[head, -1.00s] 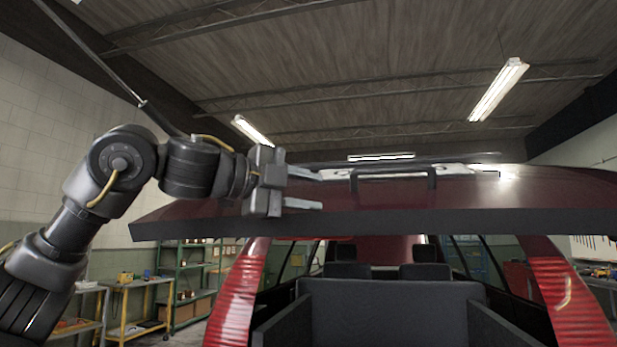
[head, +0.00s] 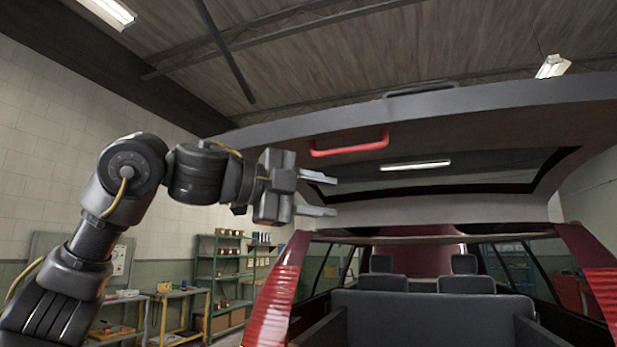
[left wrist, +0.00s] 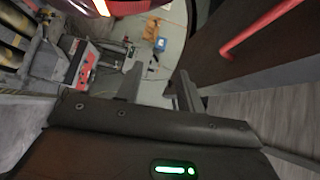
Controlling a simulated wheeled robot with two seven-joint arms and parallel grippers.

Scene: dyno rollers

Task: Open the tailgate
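The tailgate (head: 480,115) of the dark red car is raised high above the rear opening, its dark inner side and window facing me in the head view. A red pull handle (head: 350,146) is on its inner panel; a red bar, likely this handle, shows at the upper right in the left wrist view (left wrist: 258,30). My left gripper (head: 322,193) is open and empty, its two fingers apart, left of and below the red handle. Its fingers also show apart in the left wrist view (left wrist: 158,90). My right gripper is not in view.
The open cargo area with grey rear seats (head: 430,312) lies below the tailgate, between red tail lights (head: 272,300). Green shelves (head: 222,275) and workbenches (head: 180,312) stand at the left wall. A red machine (left wrist: 82,65) shows in the left wrist view.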

